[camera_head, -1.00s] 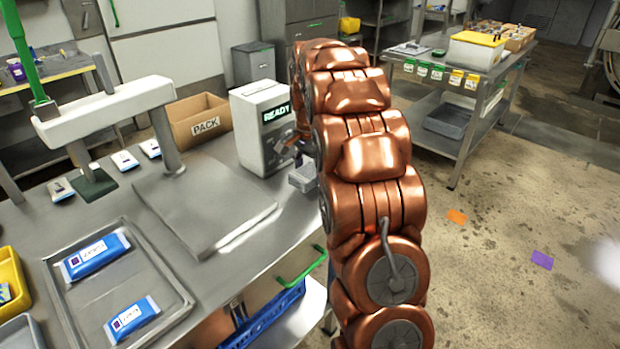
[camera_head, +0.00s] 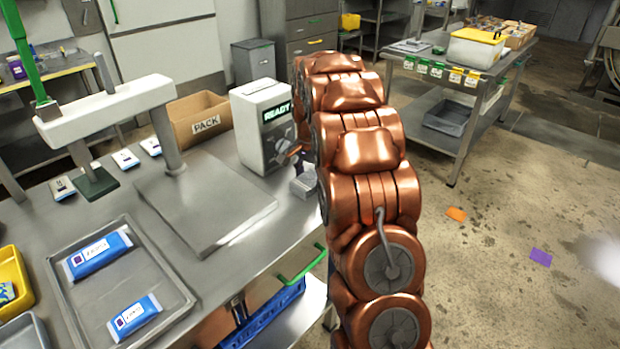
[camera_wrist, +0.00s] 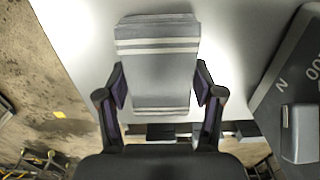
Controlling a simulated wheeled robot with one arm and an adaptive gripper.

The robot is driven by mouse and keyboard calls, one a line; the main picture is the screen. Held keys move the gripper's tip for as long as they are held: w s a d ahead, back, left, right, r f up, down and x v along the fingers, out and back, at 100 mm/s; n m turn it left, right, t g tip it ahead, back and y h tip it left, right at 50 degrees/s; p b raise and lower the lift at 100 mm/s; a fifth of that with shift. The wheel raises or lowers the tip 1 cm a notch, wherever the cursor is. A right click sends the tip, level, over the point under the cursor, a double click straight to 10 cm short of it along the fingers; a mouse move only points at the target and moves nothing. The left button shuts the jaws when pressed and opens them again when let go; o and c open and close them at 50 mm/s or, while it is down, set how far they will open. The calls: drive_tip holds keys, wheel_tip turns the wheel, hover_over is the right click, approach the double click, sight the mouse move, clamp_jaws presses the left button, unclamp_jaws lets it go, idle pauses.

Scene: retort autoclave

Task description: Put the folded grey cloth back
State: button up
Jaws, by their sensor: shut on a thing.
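The folded grey cloth (camera_wrist: 157,75), with pale stripes across it, is between the two fingers of my gripper (camera_wrist: 160,95) in the wrist view. The fingers are shut on its left and right sides. A pale grey surface (camera_wrist: 85,40) lies behind the cloth; I cannot tell whether the cloth touches it. In the head view my copper arm reaches toward the back right of the steel bench (camera_head: 225,262) and hides most of my gripper and the cloth.
A white machine reading READY (camera_head: 255,140) stands on the bench beside my arm, with a PACK box (camera_head: 205,133) behind. A scale plate (camera_head: 205,205) and a tray with blue packs (camera_head: 165,285) are left. A cart (camera_head: 455,150) stands right across open floor.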

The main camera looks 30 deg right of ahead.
sight(310, 178)
drive_tip(key=o, duration=1)
drive_tip(key=shift+f, duration=0.1)
wheel_tip(310, 178, up, 12)
drive_tip(key=shift+r+b, duration=0.1)
drive_tip(key=shift+b, duration=0.6)
